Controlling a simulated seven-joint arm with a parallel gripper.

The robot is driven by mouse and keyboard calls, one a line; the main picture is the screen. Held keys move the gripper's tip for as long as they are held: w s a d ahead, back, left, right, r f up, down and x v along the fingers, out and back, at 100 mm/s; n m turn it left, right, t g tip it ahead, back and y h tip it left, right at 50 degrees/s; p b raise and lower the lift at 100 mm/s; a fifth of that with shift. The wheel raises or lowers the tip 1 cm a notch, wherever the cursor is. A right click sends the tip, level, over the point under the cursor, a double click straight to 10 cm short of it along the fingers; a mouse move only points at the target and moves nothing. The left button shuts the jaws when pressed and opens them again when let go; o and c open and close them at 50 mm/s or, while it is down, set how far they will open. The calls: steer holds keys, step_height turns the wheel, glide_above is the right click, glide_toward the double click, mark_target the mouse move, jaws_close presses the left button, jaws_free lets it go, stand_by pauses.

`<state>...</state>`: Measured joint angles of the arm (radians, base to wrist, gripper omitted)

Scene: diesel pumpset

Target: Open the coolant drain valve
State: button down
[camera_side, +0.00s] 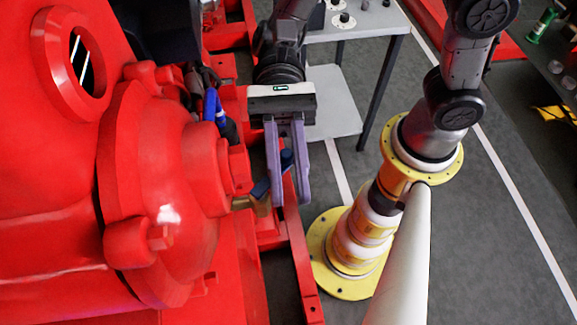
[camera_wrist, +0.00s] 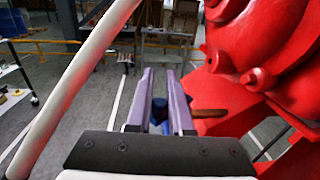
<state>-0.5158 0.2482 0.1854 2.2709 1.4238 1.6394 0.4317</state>
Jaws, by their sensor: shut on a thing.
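The coolant drain valve (camera_side: 250,203) is a small brass body with a blue handle (camera_side: 287,160) on the lower right side of the red engine (camera_side: 165,200). My gripper (camera_side: 290,200) points down beside it, with its two purple fingers around the blue handle. In the wrist view my gripper (camera_wrist: 160,80) shows its long fingers, with the blue handle (camera_wrist: 160,108) between them. The brass body (camera_wrist: 208,113) shows right of the fingers in that view. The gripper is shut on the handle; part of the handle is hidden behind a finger.
The red engine (camera_wrist: 265,50) stands close on the right in the wrist view. A red frame rail (camera_side: 302,255) runs below the gripper. A grey table (camera_side: 360,22) stands behind. A second blue-handled part (camera_side: 213,106) sits higher on the engine. Floor on the right is partly open.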

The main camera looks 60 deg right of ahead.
steer(key=shift+s+a+m+t+y, duration=0.25)
steer(key=shift+m+t+y, duration=0.4)
steer(key=shift+m+t, duration=0.9)
steer(key=shift+s+a+m+t+y, duration=0.15)
steer(key=shift+a+m+t+y, duration=0.45)
steer(key=shift+t, duration=1.45)
steer(key=shift+s+a+m+t+y, duration=0.15)
steer(key=shift+m+t+y, duration=0.6)
steer(key=shift+m+t, duration=0.95)
steer(key=shift+t, duration=0.6)
steer(key=c, duration=0.8)
jaws_free()
